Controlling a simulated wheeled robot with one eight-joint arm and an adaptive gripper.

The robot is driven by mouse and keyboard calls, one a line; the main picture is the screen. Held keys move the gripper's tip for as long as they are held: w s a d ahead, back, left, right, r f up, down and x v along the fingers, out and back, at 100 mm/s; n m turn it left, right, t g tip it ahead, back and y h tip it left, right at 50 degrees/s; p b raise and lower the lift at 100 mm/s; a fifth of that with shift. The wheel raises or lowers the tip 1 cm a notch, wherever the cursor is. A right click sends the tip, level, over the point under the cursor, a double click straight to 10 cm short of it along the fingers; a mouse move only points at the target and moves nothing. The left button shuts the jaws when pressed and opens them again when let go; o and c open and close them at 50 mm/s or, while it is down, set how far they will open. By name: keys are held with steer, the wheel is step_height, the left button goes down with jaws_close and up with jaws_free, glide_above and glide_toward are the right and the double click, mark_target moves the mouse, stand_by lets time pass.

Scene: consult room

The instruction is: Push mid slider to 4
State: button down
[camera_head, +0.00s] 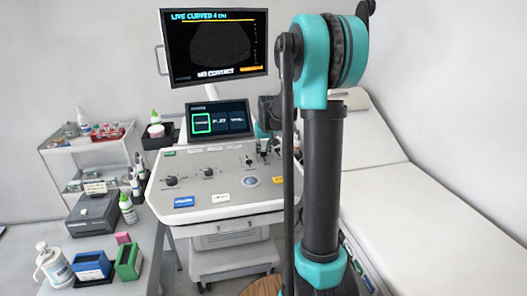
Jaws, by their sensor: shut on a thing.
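The ultrasound console (225,183) stands in the middle of the camera_head view, with knobs and a trackball on its grey panel. Small dark controls in the slider area are at the panel's upper right, beside my arm. My gripper (267,148) shows small and dark there, partly hidden behind my arm. Its fingers are low at the panel and shut on what looks like a slider knob. I cannot tell which slider it is, and the slider's scale and setting are too small to read.
The upper monitor (214,46) reads "LIVE CURVED 4 cm" and "NO CONTACT". A smaller touch screen (217,120) is below it. A bed (420,215) is at the right. A side table (72,250) with bottles and boxes and a shelf cart (88,152) are at the left.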

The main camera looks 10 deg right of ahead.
steer(key=shift+w, duration=2.15)
steer(key=c, duration=1.3)
jaws_free()
steer(key=v, duration=1.2)
steer(key=shift+s, duration=0.1)
